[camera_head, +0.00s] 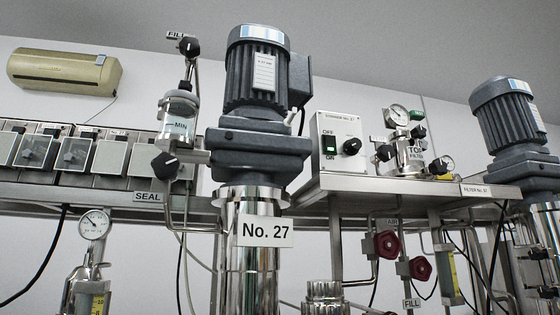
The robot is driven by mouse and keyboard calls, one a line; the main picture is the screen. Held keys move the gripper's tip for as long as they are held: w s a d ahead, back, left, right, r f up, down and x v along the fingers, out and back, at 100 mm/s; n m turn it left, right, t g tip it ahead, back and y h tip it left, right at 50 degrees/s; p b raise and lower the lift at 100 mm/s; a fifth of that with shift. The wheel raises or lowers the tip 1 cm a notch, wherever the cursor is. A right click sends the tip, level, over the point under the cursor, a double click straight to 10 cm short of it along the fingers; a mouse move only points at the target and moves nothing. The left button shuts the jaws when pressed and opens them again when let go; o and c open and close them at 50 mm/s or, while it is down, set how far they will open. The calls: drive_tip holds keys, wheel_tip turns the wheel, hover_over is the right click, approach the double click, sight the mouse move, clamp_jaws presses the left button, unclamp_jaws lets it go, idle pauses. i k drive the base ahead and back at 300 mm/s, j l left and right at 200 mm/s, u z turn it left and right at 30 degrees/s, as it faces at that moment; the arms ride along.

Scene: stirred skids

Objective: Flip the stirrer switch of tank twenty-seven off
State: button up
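Tank No. 27 carries a white plate, "No. 27" (265,231), on its shiny steel neck, with a dark grey stirrer motor (258,80) above. To its right a pale control box (319,170), whose small heading seems to read "STIRRER No. 27", stands on a steel shelf. On the box a green-lit rocker switch (330,144) sits between "OFF" above and "ON" below. A black knob (352,146) is to the right of the switch. My gripper is not in view, so its state is hidden.
A filter assembly with a gauge (397,115) and black knobs stands right of the box. Red handwheels (387,244) hang under the shelf (400,184). A second motor (508,115) is at far right. Grey switch boxes (75,153) line the left. Space before the control box looks clear.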

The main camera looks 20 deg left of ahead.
sight(330, 140)
drive_tip(key=k+j+u, duration=0.1)
drive_tip(key=u, duration=0.65)
drive_tip(key=k, duration=0.05)
